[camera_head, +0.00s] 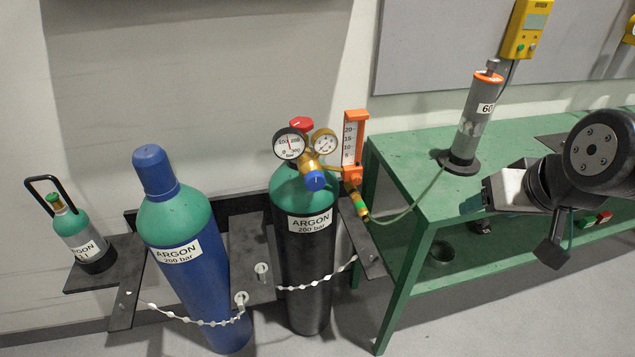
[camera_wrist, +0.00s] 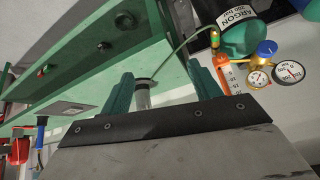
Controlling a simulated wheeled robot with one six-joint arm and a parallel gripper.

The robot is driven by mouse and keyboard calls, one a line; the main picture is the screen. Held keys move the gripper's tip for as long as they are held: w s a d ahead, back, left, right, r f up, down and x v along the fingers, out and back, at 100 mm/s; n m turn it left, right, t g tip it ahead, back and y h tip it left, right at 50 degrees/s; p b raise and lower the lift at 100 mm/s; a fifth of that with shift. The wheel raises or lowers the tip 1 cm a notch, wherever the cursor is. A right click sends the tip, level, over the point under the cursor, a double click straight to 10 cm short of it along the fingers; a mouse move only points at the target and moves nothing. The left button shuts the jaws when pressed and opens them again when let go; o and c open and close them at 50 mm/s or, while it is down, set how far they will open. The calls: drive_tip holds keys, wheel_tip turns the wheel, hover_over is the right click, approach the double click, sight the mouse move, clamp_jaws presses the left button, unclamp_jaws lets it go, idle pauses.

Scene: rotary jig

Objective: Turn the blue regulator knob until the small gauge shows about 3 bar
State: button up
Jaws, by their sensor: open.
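The blue regulator knob (camera_head: 315,181) sits on the front of the brass regulator on the black argon cylinder (camera_head: 305,262). The small gauge (camera_head: 324,142) is above it to the right; its reading is too small to tell. The knob (camera_wrist: 266,48) and small gauge (camera_wrist: 259,79) also show at the right of the wrist view. My gripper (camera_head: 470,204) is at the right of the head view, over the green bench and well apart from the knob. In the wrist view my gripper (camera_wrist: 160,90) has its two teal fingers spread, with nothing held between them.
A larger gauge (camera_head: 290,144) and red knob (camera_head: 301,123) adjoin the regulator. An orange flowmeter (camera_head: 354,143) stands to its right, with a hose to the grey tube (camera_head: 474,115) on the bench (camera_head: 420,150). A blue cylinder (camera_head: 190,265) stands left. Chains (camera_head: 315,284) cross both cylinders.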

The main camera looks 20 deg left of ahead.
drive_tip(key=w+a+f+n+t+y, duration=0.2)
drive_tip(key=w+a+f, duration=0.25)
drive_tip(key=a, duration=0.45)
drive_tip(key=n+t+y, duration=0.4)
drive_tip(key=t+y, duration=0.1)
drive_tip(key=t, duration=0.2)
approach(316, 184)
drive_tip(key=x, duration=0.9)
drive_tip(key=shift+w+a, duration=0.15)
drive_tip(key=shift+w, duration=0.05)
drive_tip(key=c, duration=1)
